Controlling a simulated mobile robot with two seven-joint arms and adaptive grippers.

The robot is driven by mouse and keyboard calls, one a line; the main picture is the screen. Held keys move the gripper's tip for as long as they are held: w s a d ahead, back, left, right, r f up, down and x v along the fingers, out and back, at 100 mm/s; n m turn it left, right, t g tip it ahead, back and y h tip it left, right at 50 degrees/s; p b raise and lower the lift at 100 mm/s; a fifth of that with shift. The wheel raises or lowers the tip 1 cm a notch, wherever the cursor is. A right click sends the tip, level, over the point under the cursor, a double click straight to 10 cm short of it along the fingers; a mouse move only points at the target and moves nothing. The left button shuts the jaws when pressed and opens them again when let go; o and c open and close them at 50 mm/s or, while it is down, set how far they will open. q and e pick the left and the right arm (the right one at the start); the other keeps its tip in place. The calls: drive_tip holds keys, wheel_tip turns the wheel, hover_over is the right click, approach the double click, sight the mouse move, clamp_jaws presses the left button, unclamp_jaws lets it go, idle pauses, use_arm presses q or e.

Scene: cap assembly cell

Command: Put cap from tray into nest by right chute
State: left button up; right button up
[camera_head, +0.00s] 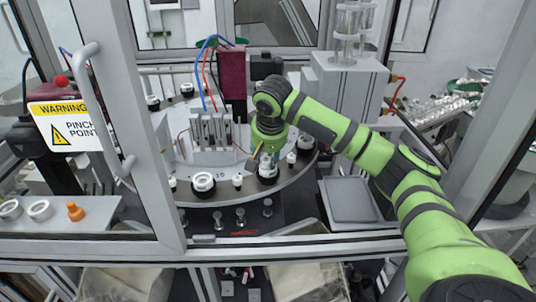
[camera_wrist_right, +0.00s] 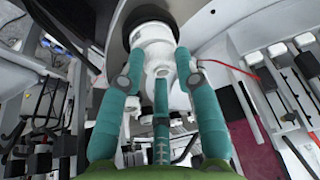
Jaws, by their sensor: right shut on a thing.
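My right gripper (camera_head: 266,158) reaches over the round indexing table, at its front right. In the right wrist view the teal fingers (camera_wrist_right: 155,75) are shut around a white cap (camera_wrist_right: 153,45). The cap's far end meets a dark round nest (camera_wrist_right: 146,14); whether it is fully seated I cannot tell. In the head view the fingers are just above a dark-based nest (camera_head: 267,181), and they hide most of the cap. A grey tray (camera_head: 350,200) at the right of the table looks empty. My left gripper is not in view.
Other nests stand around the table rim, one with a white ring (camera_head: 203,183). Metal posts (camera_head: 240,216) stand in front. A door frame with a warning sign (camera_head: 66,125) bounds the left. White rings (camera_head: 40,210) and an orange piece (camera_head: 75,212) lie on a left ledge.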

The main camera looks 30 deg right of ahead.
drive_tip(key=shift+f, duration=0.15)
drive_tip(key=o, duration=0.7)
drive_tip(key=shift+d, duration=0.2)
drive_tip(key=shift+d+f, duration=0.1)
drive_tip(key=shift+d, duration=0.1)
drive_tip(key=shift+a, duration=0.1)
drive_tip(key=shift+a+r, duration=0.1)
drive_tip(key=shift+r, duration=0.35)
drive_tip(key=shift+s+a+r+b, duration=0.1)
drive_tip(key=shift+r+b, duration=0.25)
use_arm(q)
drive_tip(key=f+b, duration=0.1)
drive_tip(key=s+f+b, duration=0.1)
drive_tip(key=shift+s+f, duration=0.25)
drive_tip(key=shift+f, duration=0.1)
use_arm(e)
drive_tip(key=v, duration=1.1)
